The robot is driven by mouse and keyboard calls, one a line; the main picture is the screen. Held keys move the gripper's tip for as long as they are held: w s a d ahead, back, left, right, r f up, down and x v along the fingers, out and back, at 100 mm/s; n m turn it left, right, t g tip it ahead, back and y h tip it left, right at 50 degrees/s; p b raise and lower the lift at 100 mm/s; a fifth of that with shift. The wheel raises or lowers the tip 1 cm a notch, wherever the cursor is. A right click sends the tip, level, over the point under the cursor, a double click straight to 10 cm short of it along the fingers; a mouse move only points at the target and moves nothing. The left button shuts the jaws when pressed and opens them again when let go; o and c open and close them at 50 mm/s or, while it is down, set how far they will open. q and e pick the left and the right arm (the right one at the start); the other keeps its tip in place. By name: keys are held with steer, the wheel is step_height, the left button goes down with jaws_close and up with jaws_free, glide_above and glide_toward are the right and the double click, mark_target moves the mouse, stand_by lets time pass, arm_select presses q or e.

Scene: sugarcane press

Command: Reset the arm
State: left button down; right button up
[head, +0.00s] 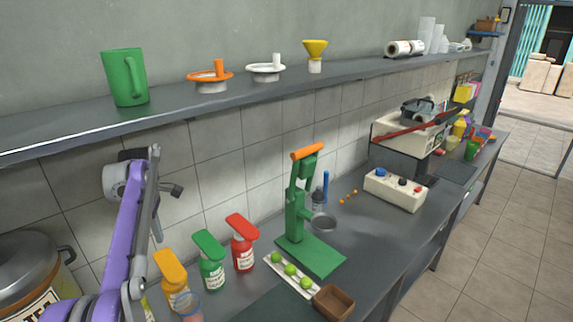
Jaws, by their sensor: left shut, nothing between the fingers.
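My left arm (122,235), purple and grey, rises from the lower left corner and bends at a grey joint in front of the tiled wall. My left gripper (172,191) is small and dark at its upper end, shut and empty, well above the counter and touching none of the objects. My right gripper is not in view. A green press (296,215) stands upright on the counter to the right of my left arm. Its orange handle (308,151) is at the top.
Yellow (173,280), green (211,272) and red (243,254) bottles stand near the arm. A tray (300,284) of green fruit and a brown box (334,302) lie in front of the press. A shelf (170,116) runs above. A pot (35,255) is lower left.

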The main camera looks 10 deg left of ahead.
arm_select(q)
steer(key=s+d+m+t, duration=0.2)
steer(key=s+d+m, duration=0.3)
steer(key=d, duration=0.3)
steer(key=s+d+m+t, duration=0.1)
steer(key=s+d+m, duration=0.35)
steer(key=d, duration=0.45)
steer(key=s+d+f+m+t, duration=0.1)
steer(key=s+d+f+m, duration=0.4)
steer(key=s+m, duration=0.1)
steer(key=s+d+f+m+t, duration=0.2)
steer(key=s+d+f+m, duration=0.3)
steer(key=s, duration=0.4)
steer(key=shift+s+f+m, duration=0.15)
steer(key=shift+f+m, duration=0.2)
steer(key=shift+m, duration=0.4)
